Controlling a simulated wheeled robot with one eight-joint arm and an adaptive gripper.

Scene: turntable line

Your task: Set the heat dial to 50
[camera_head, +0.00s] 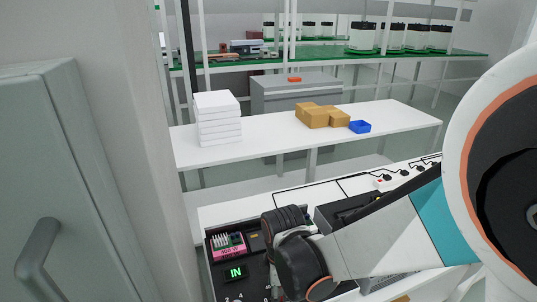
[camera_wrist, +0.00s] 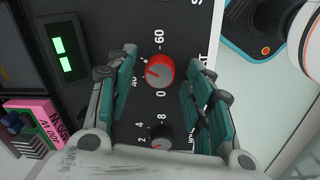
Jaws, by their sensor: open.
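In the head view my arm hides the dial.
A green-lit display (camera_head: 236,272) and a pink block (camera_head: 228,246) sit left of my wrist on the panel bench. A power strip (camera_head: 397,178) lies behind.

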